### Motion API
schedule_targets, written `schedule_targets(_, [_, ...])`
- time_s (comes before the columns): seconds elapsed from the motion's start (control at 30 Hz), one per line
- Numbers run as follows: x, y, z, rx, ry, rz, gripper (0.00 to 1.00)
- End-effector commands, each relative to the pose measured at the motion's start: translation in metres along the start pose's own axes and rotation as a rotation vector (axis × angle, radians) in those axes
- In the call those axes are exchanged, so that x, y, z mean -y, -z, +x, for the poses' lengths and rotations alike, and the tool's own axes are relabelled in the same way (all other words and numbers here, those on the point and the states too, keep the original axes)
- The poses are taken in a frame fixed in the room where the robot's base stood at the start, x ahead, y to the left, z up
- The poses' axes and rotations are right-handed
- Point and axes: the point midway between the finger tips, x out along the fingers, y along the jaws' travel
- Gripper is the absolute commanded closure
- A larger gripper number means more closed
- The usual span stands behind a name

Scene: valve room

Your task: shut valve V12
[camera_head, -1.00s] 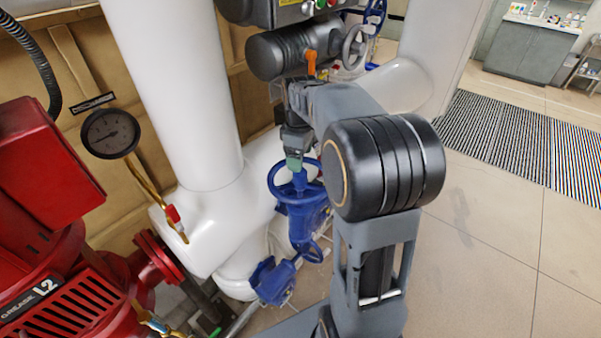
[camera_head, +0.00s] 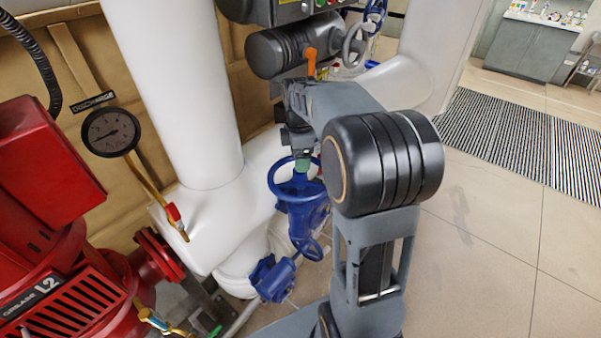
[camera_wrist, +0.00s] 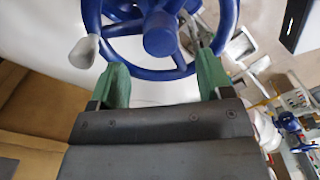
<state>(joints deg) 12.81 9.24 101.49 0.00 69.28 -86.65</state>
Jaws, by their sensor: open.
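A blue handwheel (camera_head: 275,187) on a blue valve body (camera_head: 303,222) stands beside the white pipe, below my gripper. No label V12 is readable on it. In the wrist view the wheel (camera_wrist: 180,73) fills the top, with its round hub and a grey knob (camera_wrist: 84,52) on the left of its rim. My gripper (camera_wrist: 161,75) is open, its two green fingertips pointing at the near rim, one to each side of the hub. Whether they touch the rim cannot be told. In the head view my gripper (camera_head: 303,163) is partly hidden by my arm.
A thick white pipe (camera_head: 180,90) and a red pump (camera_head: 45,170) with a gauge (camera_head: 111,132) are at left. A grey actuator with an orange lever (camera_head: 311,62) is above my gripper. Another blue valve (camera_head: 372,22) is behind.

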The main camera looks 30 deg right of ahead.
Motion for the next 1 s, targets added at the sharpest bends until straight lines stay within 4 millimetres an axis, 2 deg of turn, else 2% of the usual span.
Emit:
schedule_targets(0.7, [0.001,0.000,0.061,0.000,0.000,0.001,0.28])
schedule_targets(1.0, [0.001,0.000,0.066,0.000,0.006,0.001,0.28])
